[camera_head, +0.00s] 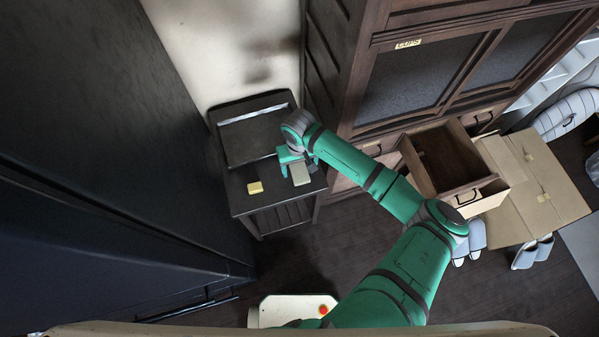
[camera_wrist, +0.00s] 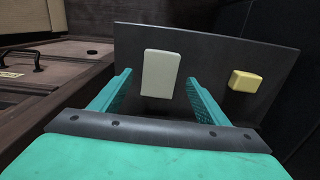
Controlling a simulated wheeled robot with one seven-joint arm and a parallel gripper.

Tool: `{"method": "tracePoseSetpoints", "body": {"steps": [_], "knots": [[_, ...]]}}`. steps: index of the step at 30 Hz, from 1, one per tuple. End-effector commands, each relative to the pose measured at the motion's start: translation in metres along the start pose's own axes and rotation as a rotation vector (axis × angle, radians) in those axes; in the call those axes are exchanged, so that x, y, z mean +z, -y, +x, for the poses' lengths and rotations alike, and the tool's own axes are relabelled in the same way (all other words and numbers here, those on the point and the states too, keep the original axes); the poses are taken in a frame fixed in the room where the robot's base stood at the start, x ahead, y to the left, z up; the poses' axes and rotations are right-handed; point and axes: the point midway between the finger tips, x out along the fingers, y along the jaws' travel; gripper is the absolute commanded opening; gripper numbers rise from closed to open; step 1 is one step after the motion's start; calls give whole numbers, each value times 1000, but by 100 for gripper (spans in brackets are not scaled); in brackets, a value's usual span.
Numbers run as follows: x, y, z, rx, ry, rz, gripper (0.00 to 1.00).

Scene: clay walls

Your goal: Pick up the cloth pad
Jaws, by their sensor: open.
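A pale grey-white rectangular pad (camera_head: 300,175), which looks like the cloth pad, lies flat on the dark top of a small cabinet (camera_head: 236,207). In the wrist view the pad (camera_wrist: 162,73) shows between and beyond the fingertips. My gripper (camera_head: 290,160) is just behind the pad in the head view. In the wrist view my gripper (camera_wrist: 158,82) is open, with one finger on either side of the pad's line and nothing held. Whether the fingers touch the cabinet top cannot be told.
A yellow block (camera_head: 255,188) lies left of the pad; it also shows in the wrist view (camera_wrist: 245,81). A tall dark panel (camera_head: 110,130) stands left. A wooden cupboard (camera_head: 345,60) with an open drawer (camera_head: 450,165) and a cardboard box (camera_head: 540,185) are right.

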Motion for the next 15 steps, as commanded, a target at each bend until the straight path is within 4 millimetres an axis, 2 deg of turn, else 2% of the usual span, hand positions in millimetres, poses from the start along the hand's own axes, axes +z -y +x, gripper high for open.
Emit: {"method": "tracePoseSetpoints", "body": {"steps": [3, 6, 14, 15], "knots": [[0, -1, 16, 1, 2, 1, 69], [0, -1, 23, 0, 1, 1, 69], [0, -1, 26, 0, 0, 1, 69], [0, -1, 26, 0, 0, 1, 62]]}}
